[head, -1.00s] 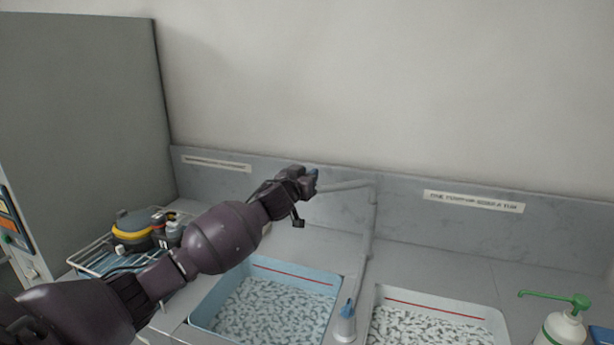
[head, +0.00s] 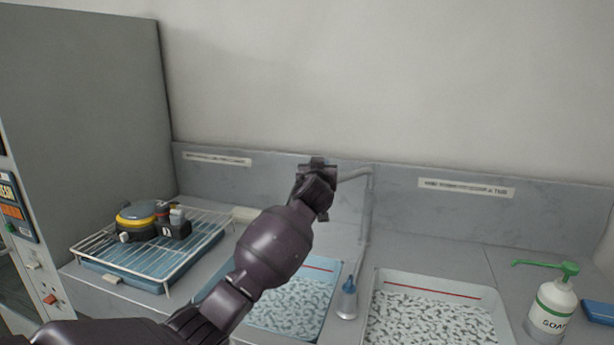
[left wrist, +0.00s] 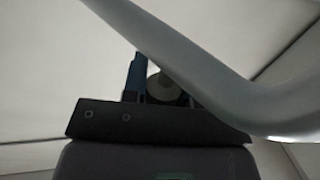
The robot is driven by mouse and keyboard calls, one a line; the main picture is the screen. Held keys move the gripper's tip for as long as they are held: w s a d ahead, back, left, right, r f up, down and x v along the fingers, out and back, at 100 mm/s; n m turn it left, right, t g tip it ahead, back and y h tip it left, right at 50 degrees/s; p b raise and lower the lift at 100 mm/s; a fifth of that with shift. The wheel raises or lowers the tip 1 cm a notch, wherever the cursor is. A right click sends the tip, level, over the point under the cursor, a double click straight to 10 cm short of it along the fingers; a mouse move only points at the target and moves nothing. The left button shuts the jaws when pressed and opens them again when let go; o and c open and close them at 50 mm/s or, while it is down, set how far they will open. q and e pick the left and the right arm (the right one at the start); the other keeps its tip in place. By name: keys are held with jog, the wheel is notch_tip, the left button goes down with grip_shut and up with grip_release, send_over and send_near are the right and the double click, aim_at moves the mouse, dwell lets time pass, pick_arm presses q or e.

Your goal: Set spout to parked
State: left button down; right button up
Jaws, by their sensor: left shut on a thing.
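The spout is a thin grey pipe (head: 367,205). It rises in front of the back panel between the two basins, and its top arm bends left to my left gripper. My left gripper (head: 318,168) is shut on the spout near its free end, high above the left basin. In the left wrist view the spout (left wrist: 185,65) crosses close in front as a thick grey tube, with a blue piece (left wrist: 136,75) and a round grey part beside it. The spout's tip is mostly hidden by the gripper. My right gripper is in neither view.
Two basins with white bits, left (head: 283,310) and right (head: 428,318), lie below. A wire rack (head: 110,250) holds a yellow-and-grey mask unit (head: 145,222). A soap bottle (head: 553,305) stands at right.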

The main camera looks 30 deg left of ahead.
pick_arm(q)
jog(key=s+d+n+g+y+b, duration=0.2)
jog(key=d+n+g+y+b, duration=0.4)
jog(key=d, duration=0.5)
jog(key=shift+d+n+y+b, duration=0.15)
jog(key=shift+n+y+b, duration=0.15)
jog(key=shift+y+b, duration=0.65)
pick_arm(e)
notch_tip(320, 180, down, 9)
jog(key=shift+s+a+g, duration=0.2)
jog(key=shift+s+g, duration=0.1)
pick_arm(q)
jog(key=shift+r, duration=0.1)
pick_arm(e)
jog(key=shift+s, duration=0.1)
pick_arm(q)
jog(key=c, duration=0.9)
grip_release()
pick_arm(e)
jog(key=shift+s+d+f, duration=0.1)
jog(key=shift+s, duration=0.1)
pick_arm(q)
jog(key=v, duration=1.1)
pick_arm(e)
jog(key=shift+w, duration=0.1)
